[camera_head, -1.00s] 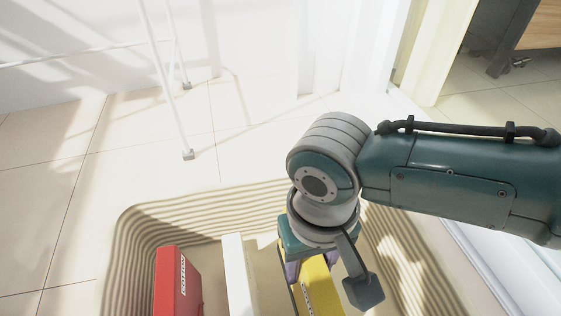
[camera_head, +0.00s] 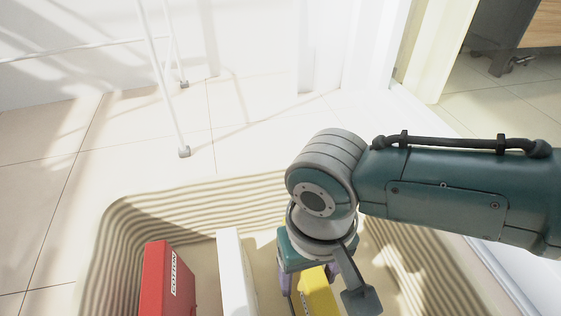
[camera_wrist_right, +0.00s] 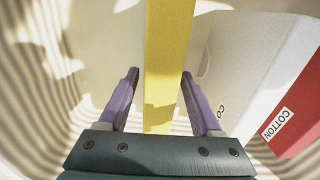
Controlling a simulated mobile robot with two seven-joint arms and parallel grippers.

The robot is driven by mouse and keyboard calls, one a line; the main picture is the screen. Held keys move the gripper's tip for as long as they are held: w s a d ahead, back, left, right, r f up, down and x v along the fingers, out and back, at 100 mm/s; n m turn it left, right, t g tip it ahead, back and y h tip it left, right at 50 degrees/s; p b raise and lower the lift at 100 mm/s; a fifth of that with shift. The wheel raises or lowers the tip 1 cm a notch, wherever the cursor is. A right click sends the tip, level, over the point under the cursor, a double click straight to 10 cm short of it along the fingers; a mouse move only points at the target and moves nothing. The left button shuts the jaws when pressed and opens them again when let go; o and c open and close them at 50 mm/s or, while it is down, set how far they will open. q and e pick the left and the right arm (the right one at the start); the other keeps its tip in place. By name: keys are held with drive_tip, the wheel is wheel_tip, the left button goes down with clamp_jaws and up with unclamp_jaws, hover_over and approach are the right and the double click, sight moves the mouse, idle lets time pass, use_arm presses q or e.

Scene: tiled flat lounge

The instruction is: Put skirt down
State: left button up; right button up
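A yellow slab-like piece (camera_head: 318,292), which I take to be the skirt, stands upright in the ribbed beige basket (camera_head: 190,198). It also shows in the right wrist view (camera_wrist_right: 168,60), running between the fingers. My right gripper (camera_wrist_right: 160,85) is open around it, with a clear gap on the left finger's side. In the head view, my right gripper (camera_head: 307,278) points down into the basket, its wrist hiding part of the yellow piece. My left gripper is not in view.
A white upright piece (camera_head: 235,275) and a red one (camera_head: 168,280) labelled COTTON stand in the basket, left of the yellow piece. A thin white rack leg (camera_head: 165,90) stands on the tiles behind. Tiled floor left of the basket is clear.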

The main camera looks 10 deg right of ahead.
drive_tip(key=shift+o, duration=0.7)
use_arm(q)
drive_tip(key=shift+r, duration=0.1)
use_arm(e)
drive_tip(key=shift+r, duration=0.3)
wheel_tip(320, 180, up, 12)
drive_tip(key=p, duration=1.1)
drive_tip(key=shift+f, duration=0.1)
drive_tip(key=s+a+r+n+t+y, duration=0.1)
drive_tip(key=s+a+r+n+y, duration=0.2)
drive_tip(key=s+a, duration=0.35)
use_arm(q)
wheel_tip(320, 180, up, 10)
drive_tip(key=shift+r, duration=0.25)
use_arm(e)
drive_tip(key=s+d+r+t+h, duration=0.1)
drive_tip(key=s+d+r, duration=0.1)
drive_tip(key=d, duration=0.3)
drive_tip(key=s+d+r+m+h, duration=0.1)
drive_tip(key=s+d+r, duration=0.1)
drive_tip(key=d, duration=0.3)
drive_tip(key=s+d+r+t, duration=0.1)
drive_tip(key=d+r, duration=0.3)
drive_tip(key=d, duration=0.1)
drive_tip(key=shift+s+d+t+h, duration=0.3)
drive_tip(key=shift+s+d+h, duration=0.1)
